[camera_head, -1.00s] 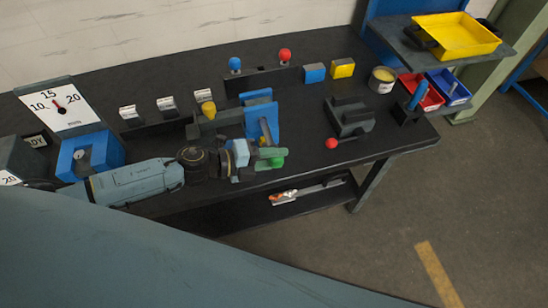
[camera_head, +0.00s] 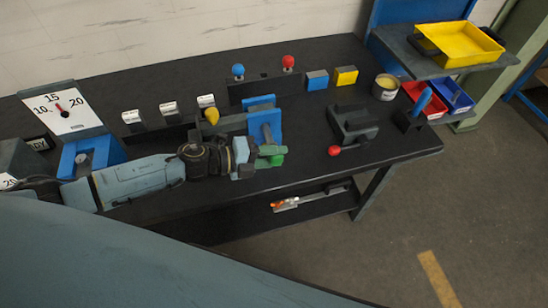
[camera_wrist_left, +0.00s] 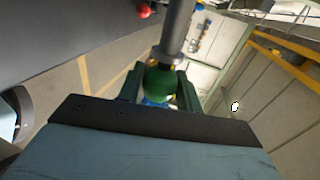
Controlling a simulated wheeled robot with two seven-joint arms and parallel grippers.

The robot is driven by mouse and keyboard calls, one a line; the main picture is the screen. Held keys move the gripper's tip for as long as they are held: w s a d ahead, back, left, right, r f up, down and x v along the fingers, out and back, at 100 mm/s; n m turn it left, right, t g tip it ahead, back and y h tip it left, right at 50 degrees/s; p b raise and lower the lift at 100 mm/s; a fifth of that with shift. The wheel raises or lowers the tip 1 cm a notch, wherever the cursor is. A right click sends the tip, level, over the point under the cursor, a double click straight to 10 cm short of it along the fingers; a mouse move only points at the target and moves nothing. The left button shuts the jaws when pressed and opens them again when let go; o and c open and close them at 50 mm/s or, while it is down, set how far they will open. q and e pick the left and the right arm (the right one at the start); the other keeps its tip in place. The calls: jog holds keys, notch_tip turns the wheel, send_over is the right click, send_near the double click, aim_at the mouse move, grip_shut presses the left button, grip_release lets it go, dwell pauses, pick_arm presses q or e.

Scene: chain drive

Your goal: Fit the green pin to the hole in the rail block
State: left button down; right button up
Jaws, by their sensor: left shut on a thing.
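The green pin shows as a round green knob (camera_head: 277,160) at my left gripper (camera_head: 270,151) in the head view. In the left wrist view, the green knob (camera_wrist_left: 160,84) sits between the fingers, with a grey shaft (camera_wrist_left: 178,28) extending from it. My left gripper is shut on the pin near the table's front edge, in front of a blue fixture (camera_head: 276,122). A long dark block (camera_head: 262,87) at the back carries a blue knob and a red knob. I cannot tell for sure that it is the rail block, and no empty hole is clear. My right gripper is not in view.
A dark clamp-like block (camera_head: 352,124) with a red ball handle (camera_head: 334,150) stands to the right. Blue (camera_head: 317,80) and yellow (camera_head: 346,75) blocks and a round can (camera_head: 385,87) stand behind. A dial stand (camera_head: 62,108) is at left. Table near the right front is clear.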

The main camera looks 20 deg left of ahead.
pick_arm(q)
jog(key=shift+w+a+b, duration=0.4)
jog(key=shift+w+a, duration=0.3)
jog(key=shift+w, duration=0.35)
jog(key=c, duration=0.9)
grip_release()
jog(key=b+v, duration=0.1)
jog(key=v, duration=1.2)
jog(key=shift+s+a+r+b, duration=0.1)
jog(key=shift+s+a+b, duration=0.1)
jog(key=shift+b, duration=0.2)
jog(key=shift+w, duration=0.1)
